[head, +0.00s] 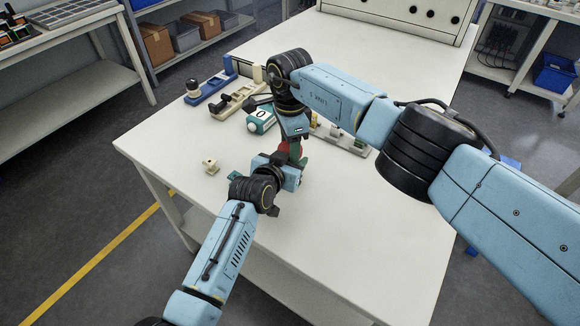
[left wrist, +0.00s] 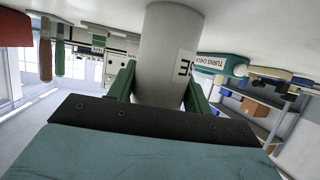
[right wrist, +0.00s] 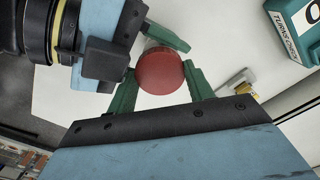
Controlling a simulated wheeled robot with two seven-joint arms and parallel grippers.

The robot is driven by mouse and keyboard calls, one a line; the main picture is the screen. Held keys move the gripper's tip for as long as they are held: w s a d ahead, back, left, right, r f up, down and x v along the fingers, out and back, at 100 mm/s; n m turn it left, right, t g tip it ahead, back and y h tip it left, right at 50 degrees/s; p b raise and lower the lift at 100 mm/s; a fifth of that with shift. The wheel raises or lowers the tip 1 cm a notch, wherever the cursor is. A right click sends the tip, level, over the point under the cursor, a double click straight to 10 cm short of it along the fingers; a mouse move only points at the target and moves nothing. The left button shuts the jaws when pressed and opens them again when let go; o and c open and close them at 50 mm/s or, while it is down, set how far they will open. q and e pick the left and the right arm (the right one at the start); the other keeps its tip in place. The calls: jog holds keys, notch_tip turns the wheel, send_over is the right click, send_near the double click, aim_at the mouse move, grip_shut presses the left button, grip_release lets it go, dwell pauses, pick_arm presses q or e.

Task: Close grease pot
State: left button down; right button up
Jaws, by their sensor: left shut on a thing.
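The grease pot (left wrist: 170,55) is a pale grey cylinder with a white label, seen close up between the green fingers in the left wrist view. My left gripper (left wrist: 158,88) is shut on its side. A round red lid (right wrist: 160,72) shows end-on in the right wrist view, and partly in the head view (head: 283,148). My right gripper (right wrist: 160,80) has its green fingers on either side of the lid, spread apart; firm contact cannot be made out. My arms hide most of the pot in the head view.
A teal counter box (head: 261,119) marked 0 stands behind the grippers. Fixtures with small parts (head: 208,90) stand at the table's back left. A small beige piece (head: 210,166) lies left of my left gripper. The white table's (head: 370,225) front right is clear.

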jog(key=o, duration=0.4)
jog(key=shift+r, duration=2.25)
notch_tip(320, 180, up, 3)
jog(key=shift+f+n, duration=0.1)
jog(key=shift+n, duration=1.1)
jog(key=shift+r+n, duration=0.35)
jog(key=shift+n, duration=0.05)
jog(key=shift+f, duration=4)
